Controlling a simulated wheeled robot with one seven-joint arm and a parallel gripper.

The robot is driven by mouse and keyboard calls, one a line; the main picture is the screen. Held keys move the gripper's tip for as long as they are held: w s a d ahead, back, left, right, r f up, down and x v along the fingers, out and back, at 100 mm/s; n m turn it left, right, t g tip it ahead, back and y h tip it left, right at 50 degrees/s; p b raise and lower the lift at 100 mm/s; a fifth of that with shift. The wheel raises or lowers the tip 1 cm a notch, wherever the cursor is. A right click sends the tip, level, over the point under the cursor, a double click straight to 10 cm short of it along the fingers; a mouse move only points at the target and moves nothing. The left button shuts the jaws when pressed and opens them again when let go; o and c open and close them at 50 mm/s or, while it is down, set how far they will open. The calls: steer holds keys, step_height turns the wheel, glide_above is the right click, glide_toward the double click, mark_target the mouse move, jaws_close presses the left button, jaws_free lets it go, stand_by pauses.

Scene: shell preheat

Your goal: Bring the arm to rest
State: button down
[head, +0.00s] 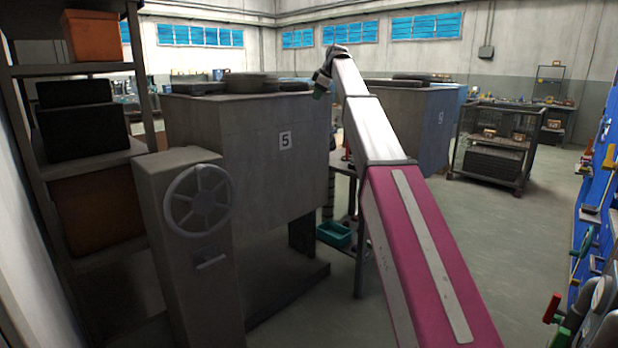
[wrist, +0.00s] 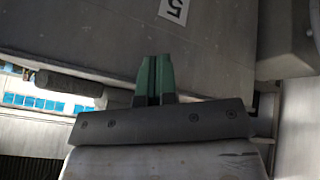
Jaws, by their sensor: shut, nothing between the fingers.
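My arm reaches from the bottom right of the head view up to the middle, with a pink lower link and a white upper link. My gripper (head: 319,90) is at its far end, small and folded downward, by the right top edge of the grey box marked 5 (head: 240,135). In the wrist view the two green fingers of my gripper (wrist: 155,62) are together with nothing between them. The face of box 5 (wrist: 220,55) lies beyond the fingers, its label upside down. Whether the fingers touch it I cannot tell.
A grey pedestal with a handwheel (head: 200,200) stands in front of box 5. A shelf (head: 90,160) is at the left. A second box (head: 420,120) and a wheeled cart (head: 495,145) stand behind. A blue tool panel (head: 600,190) is at the right. The floor (head: 510,240) right of my arm is clear.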

steer(key=s+d+f+m+g+h, duration=0.1)
steer(key=s+d+f+m, duration=0.35)
steer(key=f, duration=0.95)
steer(key=s+d+f+m+h, duration=0.1)
steer(key=s+f, duration=0.6)
steer(key=f, duration=0.6)
steer(key=s+d+f+m+g+h, duration=0.1)
steer(key=s+d+f+m, duration=0.35)
steer(key=f, duration=0.95)
steer(key=s+d+f+m+g+h, duration=0.1)
steer(key=s+d+f+m, duration=0.1)
steer(key=s+f, duration=0.9)
steer(key=s+d+f+m+g+h, duration=0.1)
steer(key=s+d+f+m, duration=0.2)
steer(key=s+f, duration=0.8)
steer(key=s+m, duration=0.1)
steer(key=s, duration=0.7)
steer(key=shift+s+d+f, duration=0.15)
steer(key=shift+d, duration=0.15)
steer(key=c, duration=1.8)
jaws_free()
